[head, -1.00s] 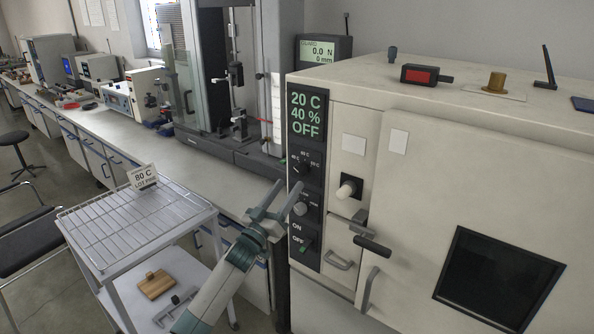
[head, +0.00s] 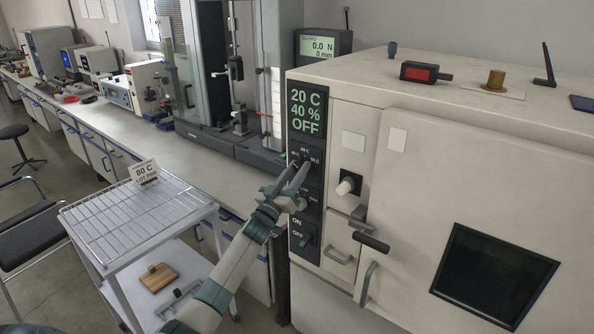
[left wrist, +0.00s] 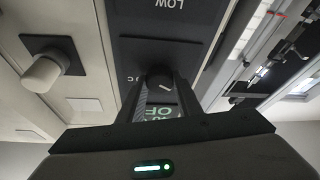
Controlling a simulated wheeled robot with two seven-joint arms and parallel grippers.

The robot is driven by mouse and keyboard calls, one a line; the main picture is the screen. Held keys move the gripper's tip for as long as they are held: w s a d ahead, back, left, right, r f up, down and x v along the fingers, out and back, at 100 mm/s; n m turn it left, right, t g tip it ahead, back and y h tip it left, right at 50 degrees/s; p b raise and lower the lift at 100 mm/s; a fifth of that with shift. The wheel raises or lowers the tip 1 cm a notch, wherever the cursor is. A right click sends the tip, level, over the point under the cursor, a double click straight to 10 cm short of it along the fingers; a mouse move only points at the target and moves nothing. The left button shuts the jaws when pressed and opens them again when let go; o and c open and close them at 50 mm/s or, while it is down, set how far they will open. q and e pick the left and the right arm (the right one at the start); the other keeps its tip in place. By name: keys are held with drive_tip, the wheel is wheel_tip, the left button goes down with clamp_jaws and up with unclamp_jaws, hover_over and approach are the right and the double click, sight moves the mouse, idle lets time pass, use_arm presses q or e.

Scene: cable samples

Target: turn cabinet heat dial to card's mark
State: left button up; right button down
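The cabinet's heat dial (left wrist: 158,80) is a small black knob with a pale pointer line; in the head view my fingers largely hide it. My left gripper (head: 293,174) is at the dark control panel (head: 307,215), and it also shows in the left wrist view (left wrist: 158,90). Its fingers are apart, one on each side of the dial; I cannot tell whether they touch it. The card (head: 144,171) reads 80 C and stands on the wire rack at left. The display (head: 307,112) reads 20 C, 40 %, OFF. My right gripper is out of view.
A white knob (head: 348,184) and a dark-ended handle (head: 371,242) stick out right of the panel. A rocker switch (head: 304,240) is low on the panel. The wire rack (head: 128,222) stands on a trolley at left. The bench runs behind.

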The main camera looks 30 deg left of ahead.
use_arm(q)
drive_tip(key=c, duration=0.4)
